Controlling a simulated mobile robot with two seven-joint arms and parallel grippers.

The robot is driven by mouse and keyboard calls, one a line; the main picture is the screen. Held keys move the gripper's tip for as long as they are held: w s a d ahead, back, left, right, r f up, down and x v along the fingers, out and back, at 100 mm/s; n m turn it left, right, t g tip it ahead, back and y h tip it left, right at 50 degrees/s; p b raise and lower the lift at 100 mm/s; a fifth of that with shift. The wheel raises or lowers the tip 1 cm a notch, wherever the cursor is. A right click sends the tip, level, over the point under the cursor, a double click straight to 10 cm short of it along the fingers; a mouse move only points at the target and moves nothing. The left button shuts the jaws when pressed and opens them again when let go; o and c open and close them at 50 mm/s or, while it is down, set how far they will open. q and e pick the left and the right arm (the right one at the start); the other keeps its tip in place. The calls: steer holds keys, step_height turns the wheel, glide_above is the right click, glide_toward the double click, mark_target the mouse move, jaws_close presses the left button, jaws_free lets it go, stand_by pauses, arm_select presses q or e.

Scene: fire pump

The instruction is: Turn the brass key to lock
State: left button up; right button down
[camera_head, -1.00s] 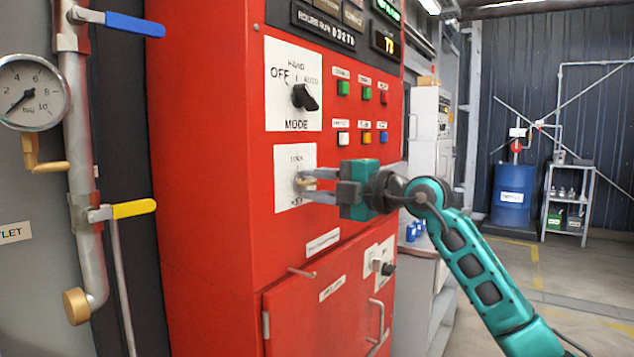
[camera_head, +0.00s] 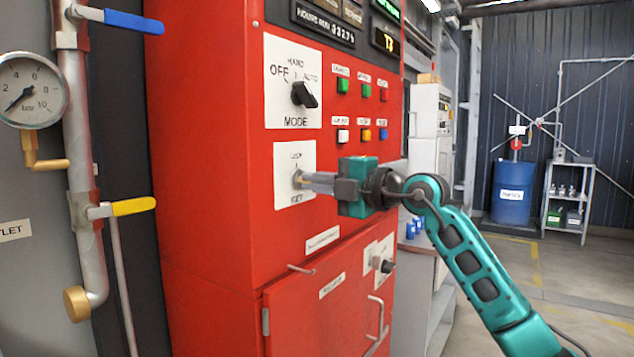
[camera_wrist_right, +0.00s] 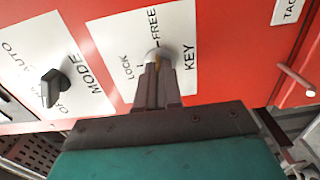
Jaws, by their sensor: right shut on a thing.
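The brass key (camera_wrist_right: 158,60) sits in the key switch on a white plate (camera_head: 293,160) on the front of the red cabinet. Only a small part of it shows between my fingertips, and its exact angle is hard to tell. My right gripper (camera_head: 303,179) reaches in from the right and is shut on the key. It also shows in the right wrist view (camera_wrist_right: 155,68), where the plate reads LOCK, FREE and KEY. My left gripper is not in view.
The black mode knob (camera_head: 304,94) sits on a plate above the key switch. Several coloured buttons (camera_head: 366,90) are to its right. A cabinet door with a handle (camera_head: 376,322) is below. A gauge (camera_head: 30,92) and pipe with blue and yellow levers stand at the left.

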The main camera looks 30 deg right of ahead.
steer(key=shift+n+b, duration=0.35)
steer(key=shift+n, duration=8.55)
steer(key=c, duration=1.3)
jaws_free()
steer(key=shift+c, duration=0.2)
steer(key=shift+o, duration=0.2)
